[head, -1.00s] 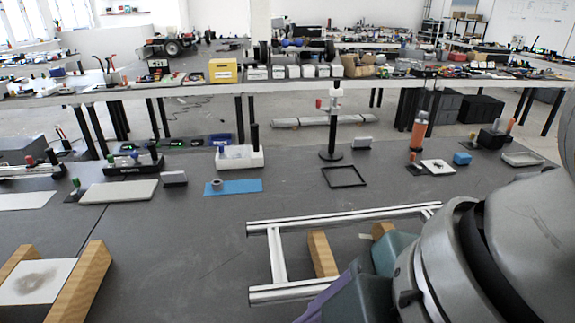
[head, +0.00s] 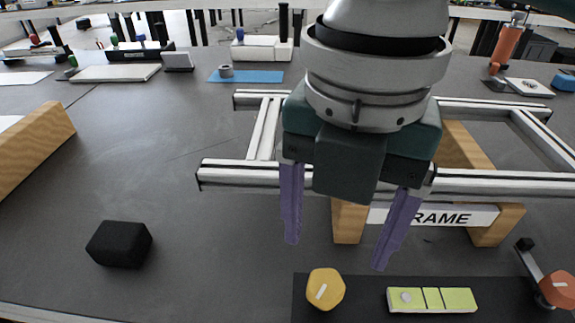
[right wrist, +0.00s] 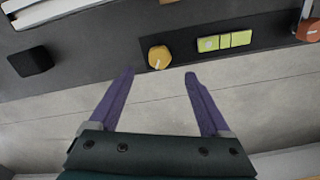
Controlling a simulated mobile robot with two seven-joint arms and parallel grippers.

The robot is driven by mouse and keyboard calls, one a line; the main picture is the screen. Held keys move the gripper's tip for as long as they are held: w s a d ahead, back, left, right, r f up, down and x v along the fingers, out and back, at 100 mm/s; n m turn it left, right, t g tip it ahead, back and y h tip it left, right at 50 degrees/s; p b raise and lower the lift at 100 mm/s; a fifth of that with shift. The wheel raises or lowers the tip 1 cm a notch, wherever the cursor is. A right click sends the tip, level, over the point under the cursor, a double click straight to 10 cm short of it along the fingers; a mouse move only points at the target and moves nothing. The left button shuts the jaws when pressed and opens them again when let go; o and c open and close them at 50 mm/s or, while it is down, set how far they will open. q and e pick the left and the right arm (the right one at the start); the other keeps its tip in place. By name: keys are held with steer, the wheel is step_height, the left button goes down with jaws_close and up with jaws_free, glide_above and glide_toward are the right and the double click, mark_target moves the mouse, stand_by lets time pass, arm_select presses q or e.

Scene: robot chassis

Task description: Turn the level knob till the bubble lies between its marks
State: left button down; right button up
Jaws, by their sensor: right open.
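The yellow level knob (head: 325,289) with a pale pointer mark sits on a dark panel (head: 362,307) at the front of the table. It also shows in the right wrist view (right wrist: 159,57). Right of it is the yellow-green level (head: 455,299) with two dark marks. Its pale bubble (head: 406,297) lies left of both marks, near the left end. My right gripper (head: 336,257) has its purple fingers spread apart and empty, pointing down, above and behind the knob. In the right wrist view the fingers (right wrist: 160,73) are apart from the knob. My left gripper is out of view.
A metal rail frame (head: 230,174) on wooden blocks, with a partly hidden sign, stands behind the panel. An orange-red knob with a lever (head: 557,288) is at the panel's right. A black block (head: 120,244) lies left, with bare table around it.

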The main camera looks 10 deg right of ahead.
mark_target(326, 283)
step_height(326, 283, down, 8)
steer(key=shift+r+b, duration=0.1)
steer(key=shift+b, duration=0.8)
jaws_close()
